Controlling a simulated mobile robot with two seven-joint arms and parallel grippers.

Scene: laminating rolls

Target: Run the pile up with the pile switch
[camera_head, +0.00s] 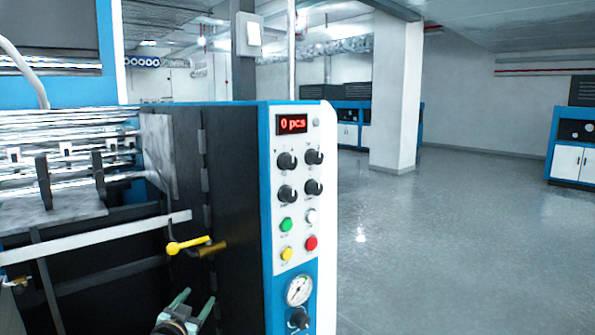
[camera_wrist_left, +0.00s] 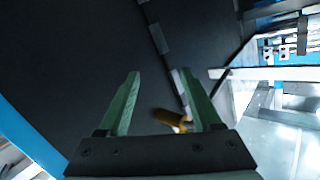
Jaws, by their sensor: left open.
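A yellow-handled lever (camera_head: 188,245), which looks like the pile switch, sticks out at the dark side of the blue and white machine in the head view. A duller yellow piece (camera_head: 213,248) shows just right of it, perhaps its reflection. My left gripper (camera_head: 193,303) is below the lever, with its two green fingers open and apart from it. In the left wrist view the open fingers (camera_wrist_left: 160,75) point toward the dark panel. A brownish-yellow piece (camera_wrist_left: 170,119) shows between them, with nothing visibly gripped. My right gripper is in neither view.
The control panel (camera_head: 298,190) carries a red display reading "0 pcs", several black knobs, coloured buttons and a gauge (camera_head: 298,290). A pale bar (camera_head: 95,237) crosses left of the lever.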

